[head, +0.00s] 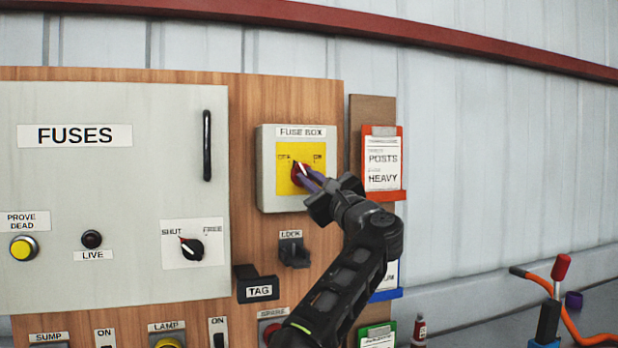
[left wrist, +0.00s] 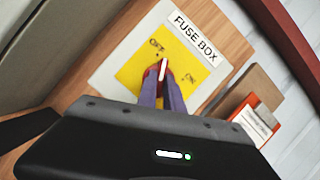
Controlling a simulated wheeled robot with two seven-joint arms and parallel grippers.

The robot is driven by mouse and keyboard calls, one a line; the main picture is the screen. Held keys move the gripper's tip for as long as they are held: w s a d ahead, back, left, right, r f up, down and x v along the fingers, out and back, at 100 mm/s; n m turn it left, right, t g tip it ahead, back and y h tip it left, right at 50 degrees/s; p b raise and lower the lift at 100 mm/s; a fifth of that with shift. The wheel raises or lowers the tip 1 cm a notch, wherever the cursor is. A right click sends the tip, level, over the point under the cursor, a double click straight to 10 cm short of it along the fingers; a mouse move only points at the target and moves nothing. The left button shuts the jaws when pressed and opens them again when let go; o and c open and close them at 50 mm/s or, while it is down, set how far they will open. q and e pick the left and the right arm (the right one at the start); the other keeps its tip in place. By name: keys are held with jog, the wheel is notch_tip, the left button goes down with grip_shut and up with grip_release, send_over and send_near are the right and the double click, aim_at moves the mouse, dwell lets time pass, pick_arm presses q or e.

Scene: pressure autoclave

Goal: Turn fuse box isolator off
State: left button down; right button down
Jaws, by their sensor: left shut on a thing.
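The fuse box isolator (head: 265,190) is a pale grey box with a yellow plate (head: 313,152) and a "FUSE BOX" label on the wooden board. Its red rotary knob (head: 297,175) has a white pointer line, tilted up and left towards the marking on the left side of the plate. My left gripper (head: 304,173) reaches in from the lower right and is shut on the knob. In the left wrist view, the purple fingertips (left wrist: 162,88) sit on both sides of the knob (left wrist: 163,68). The fingers hide part of the knob. My right gripper is not in view.
Below the isolator are a lock hook (head: 293,252) and a black tag holder (head: 256,285). The grey fuses cabinet (head: 110,190) with a black handle (head: 207,146) stands left. An orange clipboard (head: 383,160) hangs close on the right.

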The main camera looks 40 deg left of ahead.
pick_arm(q)
jog(key=shift+n+g+p, duration=0.95)
jog(key=shift+n+g, duration=0.05)
jog(key=shift+n, duration=0.9)
jog(key=c, duration=1.5)
grip_release()
jog(key=b+v, duration=0.5)
jog(key=v, duration=0.2)
jog(key=shift+s+d+f, duration=0.1)
jog(key=shift+d, duration=0.3)
